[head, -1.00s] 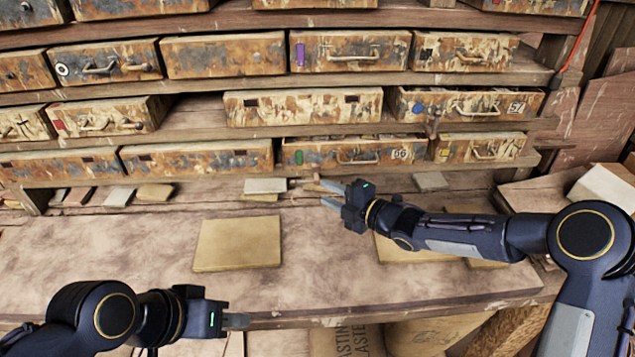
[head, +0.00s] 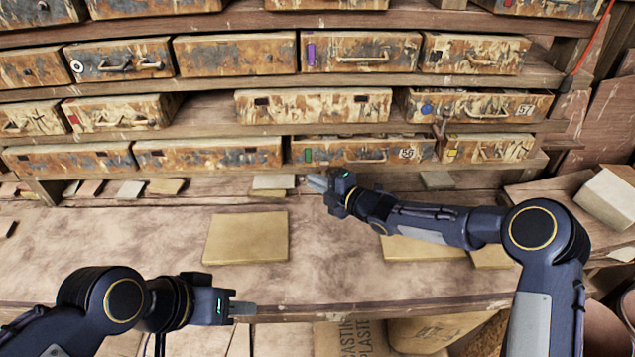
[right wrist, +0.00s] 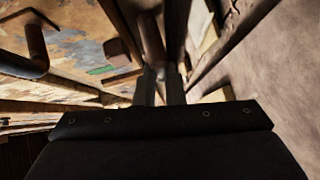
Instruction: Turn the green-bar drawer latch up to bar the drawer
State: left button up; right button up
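The green-bar drawer (head: 335,152) is in the lowest row in the head view. Its green bar (head: 308,155) is at its left end, with a handle and a number plate further right. In the right wrist view the green bar (right wrist: 101,70) shows at upper left. A brown rod-like latch (right wrist: 150,38) runs down to my right fingertips there. My right gripper (head: 316,183) is at the drawer's lower edge, its fingers close together around the latch's end. The fingers hide most of the latch in the head view. My left gripper (head: 243,308) is shut and empty over the bench's front edge.
Another brown latch (head: 440,130) stands by the blue-dot drawer (head: 470,105). A tan board (head: 246,238) lies on the bench, another (head: 420,250) under my right arm. Small tiles (head: 273,182) line the bench's back. A pale box (head: 606,198) is at right.

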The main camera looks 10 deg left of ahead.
jog(key=shift+f, duration=0.1)
grip_shut()
jog(key=m+y+b, duration=0.1)
jog(key=b, duration=0.4)
jog(key=m+t+y+b, duration=0.1)
jog(key=m+b, duration=0.1)
jog(key=b, duration=0.4)
jog(key=shift+d+r+t+y, duration=0.15)
jog(key=shift+r+t+y, duration=0.15)
jog(key=shift+r+y, duration=0.1)
jog(key=o, duration=0.6)
grip_release()
jog(key=shift+c, duration=0.2)
jog(key=shift+b+v, duration=1.05)
jog(key=shift+v, duration=2.85)
